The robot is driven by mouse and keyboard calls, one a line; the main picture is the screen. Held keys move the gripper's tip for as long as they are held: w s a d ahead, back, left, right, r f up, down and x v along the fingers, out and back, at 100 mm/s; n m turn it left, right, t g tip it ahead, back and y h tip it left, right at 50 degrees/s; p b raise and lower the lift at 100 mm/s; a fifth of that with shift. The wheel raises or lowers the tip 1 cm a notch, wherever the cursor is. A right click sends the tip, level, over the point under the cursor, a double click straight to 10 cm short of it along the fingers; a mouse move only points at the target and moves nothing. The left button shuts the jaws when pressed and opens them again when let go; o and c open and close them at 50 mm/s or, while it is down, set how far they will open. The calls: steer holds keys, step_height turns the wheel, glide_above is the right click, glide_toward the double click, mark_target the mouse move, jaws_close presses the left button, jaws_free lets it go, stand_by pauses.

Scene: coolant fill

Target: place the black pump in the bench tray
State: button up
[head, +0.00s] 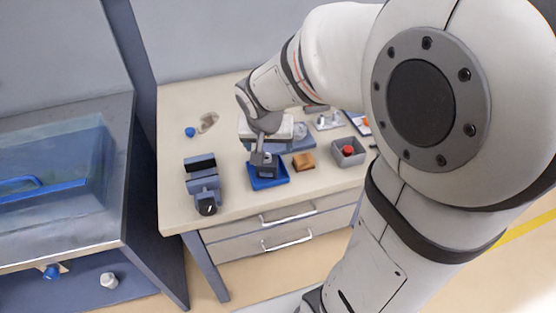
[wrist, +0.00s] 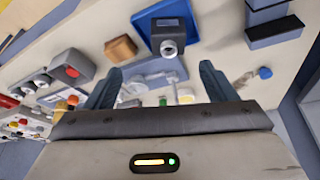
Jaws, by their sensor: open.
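The dark pump (head: 264,160) sits in the blue bench tray (head: 268,184) at the middle of the bench. In the wrist view the pump (wrist: 168,38), dark grey with a round pale port, lies inside the tray (wrist: 143,22) at the top. My gripper (wrist: 158,82) is open with nothing between its fingers. The pump is apart from the fingers, beyond them in the wrist view. In the head view my wrist is above and behind the tray, and the fingertips cannot be made out clearly.
A blue vise (head: 203,184) stands left of the tray. A brown block (head: 304,162) and a grey box with a red button (head: 348,151) are to its right. A blue cap (head: 190,132) lies at the back left. Bench between vise and tray is clear.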

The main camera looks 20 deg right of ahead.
steer(key=s+r+n, duration=0.2)
steer(key=s, duration=0.5)
steer(key=s+r+n+y, duration=0.1)
steer(key=s+r+n, duration=0.1)
steer(key=s, duration=0.6)
steer(key=shift+s+d+r+g+y, duration=0.15)
steer(key=shift+d+r+g+y, duration=0.15)
steer(key=shift+d+r+g, duration=0.1)
